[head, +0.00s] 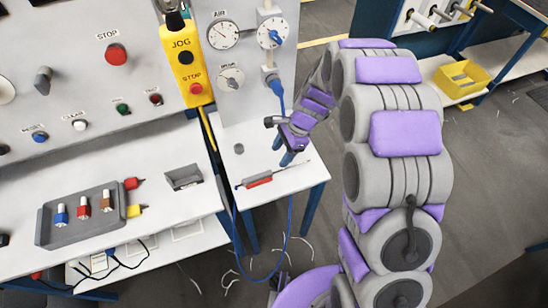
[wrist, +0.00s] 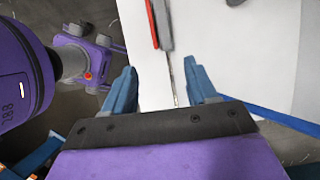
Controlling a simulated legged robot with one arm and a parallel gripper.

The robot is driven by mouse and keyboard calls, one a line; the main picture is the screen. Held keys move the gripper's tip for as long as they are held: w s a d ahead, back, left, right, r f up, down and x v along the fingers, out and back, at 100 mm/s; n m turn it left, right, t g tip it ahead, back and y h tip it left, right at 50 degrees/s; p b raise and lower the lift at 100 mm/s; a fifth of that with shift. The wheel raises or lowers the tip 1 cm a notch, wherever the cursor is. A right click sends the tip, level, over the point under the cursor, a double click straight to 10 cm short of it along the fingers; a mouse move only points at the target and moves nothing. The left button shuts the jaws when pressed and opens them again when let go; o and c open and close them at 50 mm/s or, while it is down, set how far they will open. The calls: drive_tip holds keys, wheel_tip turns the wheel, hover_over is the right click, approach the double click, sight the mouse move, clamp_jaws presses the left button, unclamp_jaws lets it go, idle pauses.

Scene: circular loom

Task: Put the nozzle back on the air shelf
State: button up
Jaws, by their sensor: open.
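The nozzle (head: 260,181), with a red and grey handle and a long thin metal tube, lies on the white air shelf (head: 302,180) below the air gauges. Its handle (wrist: 159,25) shows at the top of the wrist view, and the tube runs down between my fingers. My gripper (head: 288,157) is over the shelf, beside the tube's side of the nozzle. It also shows in the wrist view (wrist: 160,66), with its blue fingers open and apart on either side of the tube. I cannot tell how high the fingers are above the shelf.
A blue hose (head: 288,235) hangs in a loop below the shelf. The panel with the air gauges (head: 223,35) stands behind it. A yellow pendant (head: 187,60) hangs to the left. A grey tray (head: 100,228) with small coloured parts sits on the left table. A yellow bin (head: 461,78) is at the right.

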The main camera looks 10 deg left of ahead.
drive_tip(key=s+d+r+n+h, duration=0.2)
drive_tip(key=s+d+r+n, duration=0.4)
drive_tip(key=s+d+r, duration=0.65)
drive_tip(key=s+d+r+n+h, duration=0.1)
drive_tip(key=s+d+r+n, duration=0.2)
drive_tip(key=s, duration=0.6)
drive_tip(key=s+d+r+n+h, duration=0.1)
drive_tip(key=s+d+r, duration=0.3)
drive_tip(key=s, duration=0.4)
drive_tip(key=shift+s+d+n+t, duration=0.2)
drive_tip(key=shift+s+n+t, duration=0.15)
drive_tip(key=shift+n, duration=0.55)
drive_tip(key=shift+d, duration=0.3)
drive_tip(key=shift+a, duration=0.2)
